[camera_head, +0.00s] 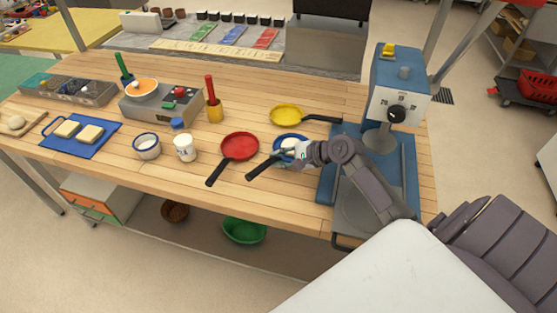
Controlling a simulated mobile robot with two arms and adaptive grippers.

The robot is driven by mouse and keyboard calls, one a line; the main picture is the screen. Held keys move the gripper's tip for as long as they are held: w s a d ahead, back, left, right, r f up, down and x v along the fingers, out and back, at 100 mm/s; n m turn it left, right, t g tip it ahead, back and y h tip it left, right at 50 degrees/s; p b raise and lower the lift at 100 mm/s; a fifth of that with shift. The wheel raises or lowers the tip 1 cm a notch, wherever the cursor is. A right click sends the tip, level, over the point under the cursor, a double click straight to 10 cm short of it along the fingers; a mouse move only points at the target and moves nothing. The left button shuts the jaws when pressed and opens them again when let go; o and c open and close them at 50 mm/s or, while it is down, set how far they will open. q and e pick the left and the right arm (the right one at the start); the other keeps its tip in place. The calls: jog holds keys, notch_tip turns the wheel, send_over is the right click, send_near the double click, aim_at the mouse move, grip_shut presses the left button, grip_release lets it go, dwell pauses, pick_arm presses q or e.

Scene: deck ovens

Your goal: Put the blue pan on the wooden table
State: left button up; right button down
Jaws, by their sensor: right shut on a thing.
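The blue pan (278,143) is at the front middle-right of the wooden table (232,205), right of the red pan. Its black handle points down and to the left. My right gripper (299,152) reaches in from the right and is shut at the pan, partly covering it. Something whitish shows inside the blue rim; I cannot tell what it is. I cannot tell whether the pan rests on the wood or is held slightly above it. My left gripper is not in view.
A red pan (240,146) and a yellow pan (287,114) lie nearby. A blue machine (398,85) stands close on the right. A white cup (184,150), a bowl (146,148) and a control box (168,104) are left. Bare wood lies along the front edge.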

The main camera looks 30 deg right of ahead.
jog(key=shift+f, duration=0.65)
jog(key=c, duration=1.1)
grip_release()
jog(key=shift+f, duration=0.15)
jog(key=shift+r, duration=0.2)
jog(key=b+v, duration=0.1)
jog(key=v, duration=1.1)
jog(key=shift+f, duration=0.1)
